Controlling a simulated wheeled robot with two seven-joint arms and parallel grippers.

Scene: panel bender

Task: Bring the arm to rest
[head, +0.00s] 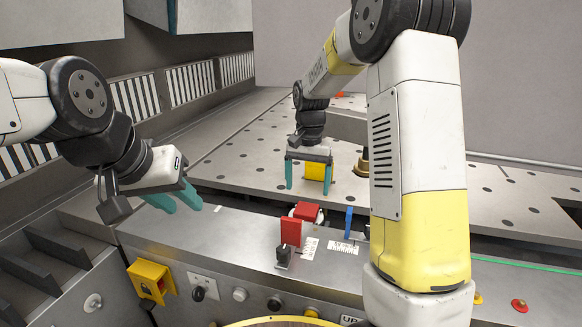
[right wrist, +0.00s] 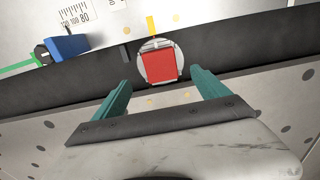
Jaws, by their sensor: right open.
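My right arm reaches out over the machine in the head view. Its gripper (head: 308,186) points down with the teal fingers spread apart, and it also shows in the right wrist view (right wrist: 160,88). Nothing is held between the fingers there. A red block on a round pale disc (right wrist: 158,66) lies just beyond the fingertips, apart from them; it appears as a red piece (head: 306,212) in the head view. My left gripper (head: 174,201) hangs above the left end of the front panel, fingers pointing down right; I cannot tell its opening.
A metal front panel (head: 225,235) carries a red upright plate (head: 291,231), a blue piece (head: 348,221) and a black knob (head: 283,255). A yellow block (head: 315,171) shows between my right fingers. The perforated table (head: 240,150) behind is mostly clear.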

